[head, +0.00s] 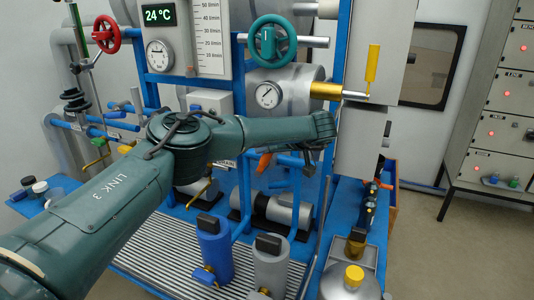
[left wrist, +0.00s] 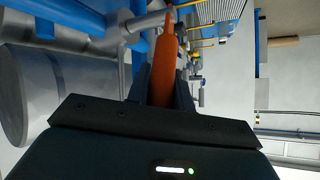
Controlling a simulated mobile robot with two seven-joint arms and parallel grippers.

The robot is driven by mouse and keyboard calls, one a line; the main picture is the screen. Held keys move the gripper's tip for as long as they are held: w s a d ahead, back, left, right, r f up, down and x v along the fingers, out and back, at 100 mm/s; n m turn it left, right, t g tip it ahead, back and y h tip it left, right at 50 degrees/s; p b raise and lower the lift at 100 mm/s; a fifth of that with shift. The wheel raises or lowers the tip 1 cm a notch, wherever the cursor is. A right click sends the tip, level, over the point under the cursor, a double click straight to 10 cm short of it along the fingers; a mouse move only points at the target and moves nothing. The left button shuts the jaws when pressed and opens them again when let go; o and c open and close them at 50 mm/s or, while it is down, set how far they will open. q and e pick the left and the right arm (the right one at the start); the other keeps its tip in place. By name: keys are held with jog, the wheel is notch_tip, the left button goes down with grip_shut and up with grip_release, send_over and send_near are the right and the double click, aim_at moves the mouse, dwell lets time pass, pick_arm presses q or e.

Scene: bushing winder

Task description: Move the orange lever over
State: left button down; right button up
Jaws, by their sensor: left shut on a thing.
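The orange lever (head: 264,162) shows in the head view just below my left forearm, on the blue-framed rig. In the left wrist view the orange lever (left wrist: 163,62) lies lengthwise between the two dark fingers of my left gripper (left wrist: 163,82). The fingers are shut on it. Its narrow far end meets a grey pipe fitting, and its near end is hidden behind the gripper body. My right gripper is in neither view.
A yellow-handled lever (head: 372,66) stands to the right. Below are a blue cylinder (head: 214,248) and a grey cylinder (head: 270,265). Open floor (head: 430,250) lies at the right.

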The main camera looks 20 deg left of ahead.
pick_arm(q)
jog(key=shift+w+d+f+y, duration=0.1)
jog(key=shift+d+f+y, duration=0.05)
jog(key=shift+d+y, duration=0.25)
jog(key=shift+d+f+y+b, duration=0.2)
jog(key=shift+d+y+b, duration=0.3)
jog(key=shift+b, duration=0.25)
jog(key=shift+d+f+m+y+b, duration=0.15)
jog(key=shift+m+y+b, duration=0.15)
jog(key=shift+y+b, duration=0.1)
jog(key=shift+d+t+y, duration=0.15)
jog(key=shift+t+y, duration=0.15)
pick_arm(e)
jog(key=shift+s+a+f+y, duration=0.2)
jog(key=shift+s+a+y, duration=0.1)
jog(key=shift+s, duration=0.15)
pick_arm(q)
jog(key=c, duration=1.2)
grip_release()
jog(key=shift+f, duration=0.1)
jog(key=shift+c, duration=0.2)
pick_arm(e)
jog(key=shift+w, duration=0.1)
